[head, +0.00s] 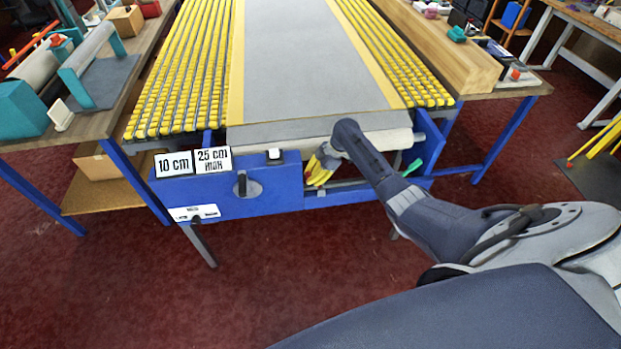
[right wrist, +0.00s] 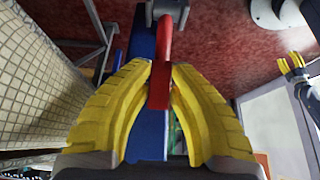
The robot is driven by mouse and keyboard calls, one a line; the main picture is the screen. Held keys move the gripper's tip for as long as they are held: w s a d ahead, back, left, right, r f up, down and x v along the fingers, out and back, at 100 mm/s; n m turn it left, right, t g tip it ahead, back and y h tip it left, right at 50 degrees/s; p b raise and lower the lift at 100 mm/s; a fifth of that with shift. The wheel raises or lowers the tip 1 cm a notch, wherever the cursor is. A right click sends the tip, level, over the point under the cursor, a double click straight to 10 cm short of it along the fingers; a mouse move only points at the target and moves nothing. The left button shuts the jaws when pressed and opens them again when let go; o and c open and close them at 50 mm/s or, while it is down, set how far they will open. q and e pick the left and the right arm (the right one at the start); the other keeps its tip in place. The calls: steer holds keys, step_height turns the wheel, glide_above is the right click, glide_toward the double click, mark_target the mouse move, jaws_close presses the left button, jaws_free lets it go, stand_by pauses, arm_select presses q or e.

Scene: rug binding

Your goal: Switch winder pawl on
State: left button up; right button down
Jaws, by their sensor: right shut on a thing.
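The winder is a blue-framed table (head: 275,187) carrying a grey rug (head: 300,55) with yellow edges. A red lever, which looks like the pawl (right wrist: 160,88), rises from the blue frame in the right wrist view. My right gripper (head: 318,170) has yellow fingers and is at the frame's front, below the rug's near end. In the right wrist view its fingers (right wrist: 160,75) are closed on both sides of the red lever. The lever's base is partly hidden, and its exact setting is unclear. My left gripper is not seen in the head view.
The blue front panel has a black handle (head: 241,184), a white switch (head: 274,154) and a "10 cm" sign (head: 174,164). A green handle (head: 411,167) sits right of my gripper. A side bench (head: 90,118) stands left. Red floor in front is clear.

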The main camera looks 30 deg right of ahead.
mark_target(322, 188)
steer(key=y, duration=0.1)
steer(key=d+y, duration=0.1)
steer(key=d+t+y, duration=0.1)
steer(key=shift+s+r, duration=0.25)
steer(key=shift+s, duration=0.1)
steer(key=shift+s+d+t+y, duration=0.3)
steer(key=shift+d+t+y, duration=0.35)
steer(key=shift+y, duration=0.55)
steer(key=shift+d, duration=0.15)
steer(key=c, duration=1.2)
jaws_free()
steer(key=shift+c, duration=0.2)
steer(key=shift+d+r, duration=0.1)
steer(key=v, duration=1.2)
steer(key=shift+w, duration=0.15)
